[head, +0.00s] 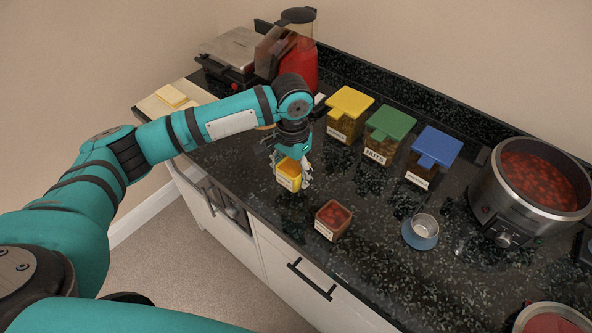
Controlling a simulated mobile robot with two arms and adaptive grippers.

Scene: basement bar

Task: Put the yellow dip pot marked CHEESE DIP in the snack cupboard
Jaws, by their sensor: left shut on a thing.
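The yellow dip pot (288,174) is on or just above the dark counter, near its front edge. Its white label is too small to read. My left gripper (292,172) points down and is shut on the yellow pot, with fingers on both sides of it. Whether the pot touches the counter I cannot tell. A white cupboard front (205,205) with a dark handle and a dark panel is below the counter at left. Another white front (290,275) with a dark handle is below at the middle. Which one is the snack cupboard I cannot tell. My right gripper is not in view.
A red dip pot (333,219) stands right of the yellow one. Yellow, green (390,122) and blue-lidded (435,148) boxes stand behind. A metal cup on a blue saucer (420,240) and a slow cooker (528,190) are at right. A red blender (300,60) and grill stand at the back.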

